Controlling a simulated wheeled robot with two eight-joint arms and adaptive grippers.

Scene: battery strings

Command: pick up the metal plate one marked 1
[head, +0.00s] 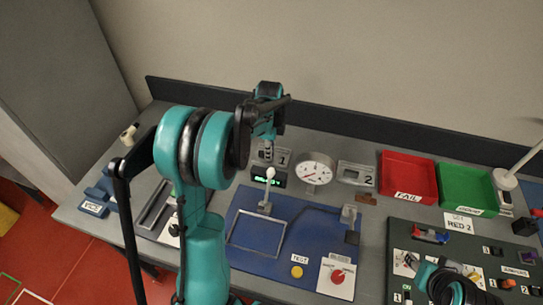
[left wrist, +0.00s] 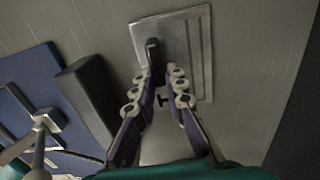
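The metal plate marked 1 (head: 283,157) lies on the grey table near the back wall, partly hidden by my left gripper in the head view. In the left wrist view, a pale metal plate (left wrist: 198,40) shows with a dark upright knob on it. My left gripper (head: 268,142) is directly over the plate. In the left wrist view, the two fingers of the left gripper (left wrist: 164,75) are apart, with their tips close to the knob. Contact cannot be told. A teal and black part at the lower right of the head view looks like my right arm; its fingers cannot be made out.
The plate marked 2 (head: 349,175) lies to the right, past a round dial gauge (head: 316,168). A blue test board (head: 238,263) is in front. A red FAIL tray (head: 408,178) and a green tray (head: 467,190) stand at right. A dark block (left wrist: 88,92) is beside the plate.

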